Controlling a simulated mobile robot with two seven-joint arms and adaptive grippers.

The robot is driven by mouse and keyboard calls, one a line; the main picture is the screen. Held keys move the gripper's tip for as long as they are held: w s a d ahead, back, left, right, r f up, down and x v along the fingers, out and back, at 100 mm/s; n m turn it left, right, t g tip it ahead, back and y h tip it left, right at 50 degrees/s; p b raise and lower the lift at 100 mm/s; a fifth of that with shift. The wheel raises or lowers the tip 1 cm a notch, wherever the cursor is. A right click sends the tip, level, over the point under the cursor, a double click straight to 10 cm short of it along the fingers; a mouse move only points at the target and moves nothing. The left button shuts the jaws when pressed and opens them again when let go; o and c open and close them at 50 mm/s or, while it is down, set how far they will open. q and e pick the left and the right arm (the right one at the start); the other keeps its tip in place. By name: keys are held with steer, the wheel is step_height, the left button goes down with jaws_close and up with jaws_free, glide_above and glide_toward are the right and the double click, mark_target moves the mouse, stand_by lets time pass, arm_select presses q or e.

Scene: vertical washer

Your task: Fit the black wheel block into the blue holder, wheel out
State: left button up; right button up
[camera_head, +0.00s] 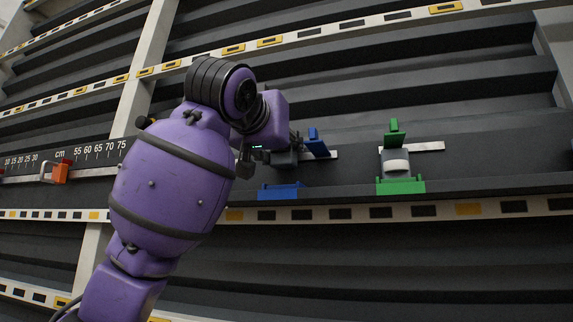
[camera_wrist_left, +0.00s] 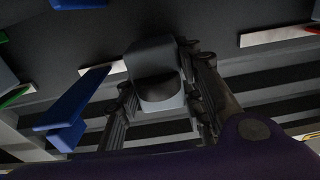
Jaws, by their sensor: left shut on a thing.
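My left gripper (camera_head: 268,157) reaches in from the left and is shut on the black wheel block (camera_head: 287,157). In the left wrist view the block (camera_wrist_left: 151,57) is a grey body with a dark rounded wheel (camera_wrist_left: 158,89) facing the camera, between the two fingers. The blue holder has a low blue base (camera_head: 281,191) below the block and a tilted blue upper piece (camera_head: 317,143) to its right. The upper piece also shows in the left wrist view (camera_wrist_left: 72,108). The gripper partly hides the block in the head view, so I cannot tell whether it touches the holder.
To the right, a green holder (camera_head: 402,187) contains a block with a white wheel (camera_head: 397,166). An orange slider (camera_head: 60,174) sits on the centimetre scale at the left. Dark ledges and striped rails run across the wall. The ledge right of the green holder is clear.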

mark_target(285, 162)
arm_select(q)
steer(key=f, duration=0.1)
steer(key=d+f, duration=0.1)
steer(key=f, duration=0.1)
steer(key=shift+s+f, duration=0.1)
steer(key=shift+f, duration=0.1)
steer(key=shift+a+f, duration=0.2)
steer(key=shift+d+f, duration=0.1)
